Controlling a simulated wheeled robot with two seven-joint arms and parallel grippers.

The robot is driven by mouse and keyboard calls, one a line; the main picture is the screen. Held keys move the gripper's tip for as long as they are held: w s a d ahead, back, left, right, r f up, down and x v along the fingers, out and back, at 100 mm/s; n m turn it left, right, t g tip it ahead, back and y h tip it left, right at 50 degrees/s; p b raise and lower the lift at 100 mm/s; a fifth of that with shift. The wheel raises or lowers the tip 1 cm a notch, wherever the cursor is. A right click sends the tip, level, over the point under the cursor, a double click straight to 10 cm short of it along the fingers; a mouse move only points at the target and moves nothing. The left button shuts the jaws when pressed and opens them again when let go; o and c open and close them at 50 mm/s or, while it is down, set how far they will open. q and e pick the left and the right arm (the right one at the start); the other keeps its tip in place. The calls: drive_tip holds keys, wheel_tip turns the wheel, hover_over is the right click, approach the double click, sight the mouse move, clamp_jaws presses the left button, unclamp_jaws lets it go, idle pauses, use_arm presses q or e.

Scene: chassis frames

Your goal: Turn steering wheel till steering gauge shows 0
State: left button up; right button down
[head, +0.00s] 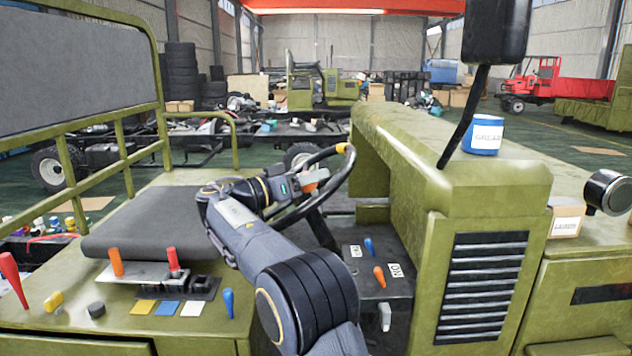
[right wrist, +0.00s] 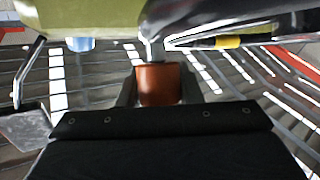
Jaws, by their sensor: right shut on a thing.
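The black steering wheel (head: 336,180) stands tilted over the vehicle's cab, with a yellow mark (head: 342,148) on the upper part of its rim. My right gripper (head: 311,182) reaches the wheel from the left and is shut on an orange-brown knob. In the right wrist view the knob (right wrist: 160,86) sits between the two fingers, just below the dark rim. The yellow mark (right wrist: 228,42) shows there to the right of the knob. I cannot make out a steering gauge or its reading. My left gripper is not in view.
A dark seat (head: 150,222) lies left of the wheel. Below the wheel is a panel (head: 365,262) with blue and orange levers. The green hood (head: 440,150) rises on the right, bearing a blue can (head: 484,136). More levers (head: 116,262) stand at front left.

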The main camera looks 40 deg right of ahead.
drive_tip(key=shift+a+f, duration=0.1)
drive_tip(key=shift+a, duration=0.05)
drive_tip(key=c, duration=1)
unclamp_jaws()
drive_tip(key=a, duration=0.5)
drive_tip(key=w+a+f, duration=0.1)
drive_tip(key=a, duration=0.1)
drive_tip(key=shift+w+a+b, duration=0.1)
drive_tip(key=shift+a+b, duration=0.25)
